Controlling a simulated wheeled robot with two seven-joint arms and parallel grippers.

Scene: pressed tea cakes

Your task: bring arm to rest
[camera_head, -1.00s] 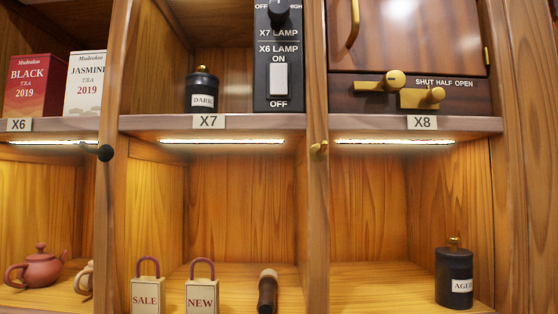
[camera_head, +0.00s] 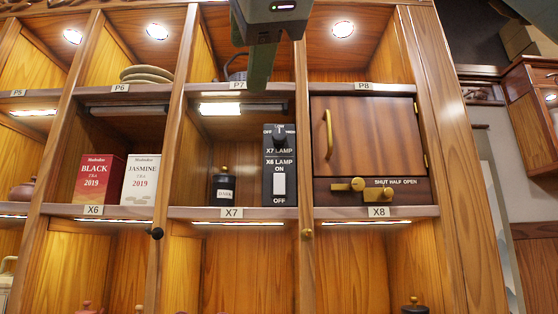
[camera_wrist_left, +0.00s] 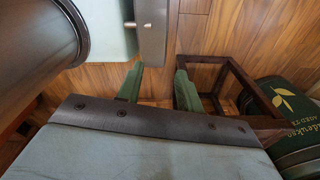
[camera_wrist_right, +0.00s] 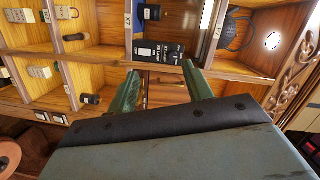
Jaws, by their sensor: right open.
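My right gripper (camera_head: 262,70) hangs into the top middle of the head view, in front of the shelf near P7. In the right wrist view its two green fingers (camera_wrist_right: 160,70) stand apart with nothing between them, and the shelf lies beyond them. My left gripper does not show in the head view. In the left wrist view its green fingers (camera_wrist_left: 157,72) are apart and empty, above a wooden floor.
The shelf has a black lamp switch box (camera_head: 280,165), a dark canister (camera_head: 223,187), red (camera_head: 102,178) and white (camera_head: 141,180) tea boxes, and a closed cabinet (camera_head: 368,137).

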